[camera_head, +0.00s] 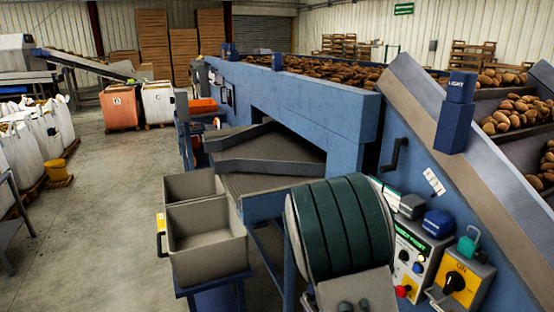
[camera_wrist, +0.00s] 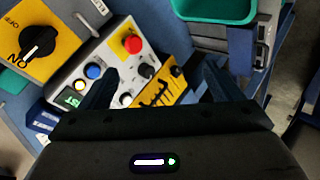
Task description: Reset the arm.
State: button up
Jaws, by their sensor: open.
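My gripper (camera_wrist: 158,82) shows in the wrist view, its two dark fingers apart with nothing held between them. It is over a grey control panel (camera_wrist: 112,72) with a red button (camera_wrist: 132,44), a blue button (camera_wrist: 93,71), a black knob (camera_wrist: 146,70) and a lit green display (camera_wrist: 72,100). I cannot tell whether the fingers touch the panel. The gripper hides the panel's lower part. The panel also shows in the head view (camera_head: 414,258), at the lower right.
A yellow switch box (camera_wrist: 22,62) with a black rotary handle adjoins the panel; it also shows in the head view (camera_head: 476,291). A green tray (camera_wrist: 215,10) is at the wrist view's top. A dark green roller (camera_head: 340,228) stands left of the panel. Open floor (camera_head: 115,200) lies farther left.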

jog(key=s+a+r+y, duration=0.4)
jog(key=a+r+y, duration=0.55)
jog(key=a, duration=0.25)
jog(key=s+d+r+m+g+h, duration=0.1)
jog(key=s+r, duration=0.3)
jog(key=s, duration=0.3)
jog(key=s+d+r+g+h, duration=0.1)
jog(key=s+r+g, duration=0.1)
jog(key=s+r, duration=0.2)
jog(key=s, duration=0.3)
jog(key=shift+s+r+m, duration=0.25)
jog(key=shift+s+m, duration=0.15)
jog(key=shift+d, duration=0.1)
